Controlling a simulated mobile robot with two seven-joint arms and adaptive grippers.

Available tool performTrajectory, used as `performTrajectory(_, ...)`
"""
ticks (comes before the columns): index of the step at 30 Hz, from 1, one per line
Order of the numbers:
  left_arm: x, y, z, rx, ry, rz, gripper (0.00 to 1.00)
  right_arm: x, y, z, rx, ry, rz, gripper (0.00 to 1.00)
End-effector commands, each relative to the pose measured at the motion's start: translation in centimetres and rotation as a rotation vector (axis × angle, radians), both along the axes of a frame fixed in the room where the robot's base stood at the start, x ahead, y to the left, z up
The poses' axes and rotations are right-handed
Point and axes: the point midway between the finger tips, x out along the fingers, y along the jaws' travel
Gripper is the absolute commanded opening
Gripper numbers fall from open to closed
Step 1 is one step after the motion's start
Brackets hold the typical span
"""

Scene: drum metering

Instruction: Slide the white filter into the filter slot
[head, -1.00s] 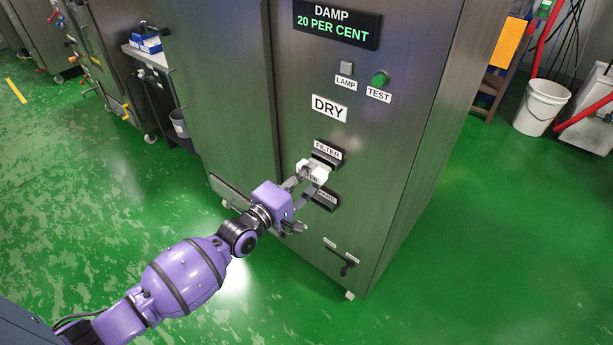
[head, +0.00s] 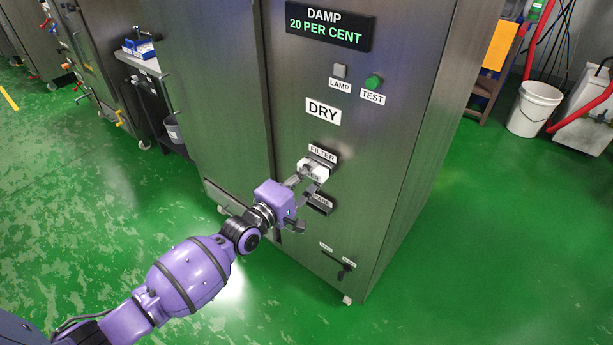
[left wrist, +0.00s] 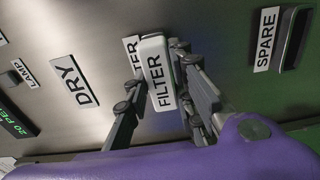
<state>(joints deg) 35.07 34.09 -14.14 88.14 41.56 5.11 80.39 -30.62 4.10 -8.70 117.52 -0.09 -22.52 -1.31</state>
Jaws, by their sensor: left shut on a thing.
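The white filter (head: 314,171) is a small block marked FILTER, held at the mouth of the filter slot (head: 325,160) on the metal cabinet. The slot's own FILTER label (head: 323,152) shows just above it. In the left wrist view the filter (left wrist: 157,75) stands between the two fingers of my left gripper (left wrist: 162,105), which is shut on it. The filter covers most of the slot, so how far in it sits cannot be told. The left gripper also shows in the head view (head: 306,186). My right gripper is not in view.
Below is a dark slot marked SPARE (head: 320,203); it also shows in the left wrist view (left wrist: 292,38). A small lever (head: 345,267) sits lower on the cabinet. Above are the DRY plate (head: 323,111), a green TEST button (head: 374,82) and a display (head: 330,24) reading DAMP 20 PER CENT.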

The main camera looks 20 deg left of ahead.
Motion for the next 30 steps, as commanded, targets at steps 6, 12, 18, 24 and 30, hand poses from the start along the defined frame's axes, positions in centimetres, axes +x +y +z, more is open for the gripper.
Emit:
performTrajectory(6,0.5,-0.2,0.0,-0.001,-0.001,0.0,0.24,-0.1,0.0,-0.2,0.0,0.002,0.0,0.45)
performTrajectory(12,0.5,-0.2,0.0,0.0,-0.001,0.0,0.45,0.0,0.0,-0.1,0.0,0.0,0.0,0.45)
performTrajectory(18,0.4,-0.1,-0.1,0.0,0.001,0.0,0.45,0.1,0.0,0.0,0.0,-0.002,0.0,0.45)
performTrajectory(24,-0.7,0.3,-0.1,0.0,0.002,0.0,0.45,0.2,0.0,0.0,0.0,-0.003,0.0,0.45)
performTrajectory(30,-4.5,1.7,-0.2,0.0,0.004,0.001,0.45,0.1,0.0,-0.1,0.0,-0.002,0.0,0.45)
